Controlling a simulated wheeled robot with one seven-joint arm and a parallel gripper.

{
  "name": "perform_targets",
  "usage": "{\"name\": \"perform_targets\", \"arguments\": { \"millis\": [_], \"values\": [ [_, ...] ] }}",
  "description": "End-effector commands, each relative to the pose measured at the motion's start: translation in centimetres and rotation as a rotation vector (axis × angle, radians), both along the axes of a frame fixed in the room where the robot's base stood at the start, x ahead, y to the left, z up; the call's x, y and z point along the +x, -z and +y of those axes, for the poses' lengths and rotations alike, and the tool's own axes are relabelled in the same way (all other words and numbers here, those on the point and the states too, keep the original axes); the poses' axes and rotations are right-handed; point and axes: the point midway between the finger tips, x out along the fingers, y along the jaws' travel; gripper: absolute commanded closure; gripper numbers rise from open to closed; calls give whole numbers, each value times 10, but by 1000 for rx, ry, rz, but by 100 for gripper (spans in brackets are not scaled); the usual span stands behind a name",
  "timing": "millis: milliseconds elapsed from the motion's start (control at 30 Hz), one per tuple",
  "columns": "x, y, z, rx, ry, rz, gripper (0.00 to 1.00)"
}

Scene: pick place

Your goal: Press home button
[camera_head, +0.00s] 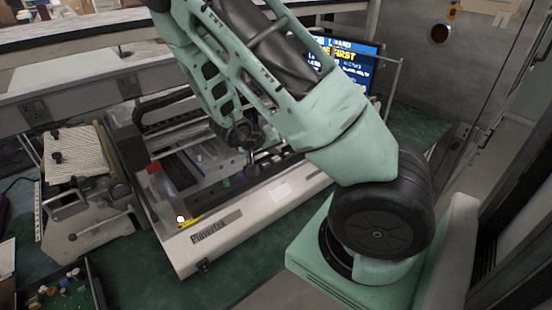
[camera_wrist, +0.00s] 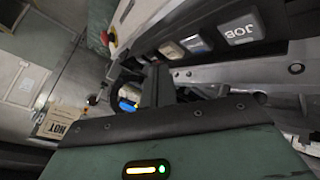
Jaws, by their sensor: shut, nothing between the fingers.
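A row of square buttons shows at the top of the wrist view. The nearest is a grey button marked JOB (camera_wrist: 240,26); left of it are a blue-grey button (camera_wrist: 196,45) and a pale button (camera_wrist: 171,50). I cannot read the marks on these two, so I cannot tell which is the home button. My gripper (camera_wrist: 158,75) is shut and empty, its dark fingers just below the row, apparently apart from it. In the head view my gripper (camera_head: 252,168) hangs over the front of the white machine (camera_head: 255,205). My arm hides part of the machine.
A red knob (camera_wrist: 112,36) with a yellow base stands left of the buttons. A screen (camera_head: 352,62) is behind my arm. A device with a ribbed white top (camera_head: 72,150) stands left of the machine. A tray of small parts (camera_head: 62,292) lies at lower left. Green bench shows in front.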

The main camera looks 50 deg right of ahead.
Motion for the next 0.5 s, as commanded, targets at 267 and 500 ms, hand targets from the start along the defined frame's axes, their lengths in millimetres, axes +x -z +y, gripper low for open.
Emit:
{"name": "perform_targets", "arguments": {
  "millis": [267, 500],
  "values": [
    [0, 1, 0, 0, 0, 0, 100],
    [0, 7, 0, 1, 1, 0, 100]
  ]
}}
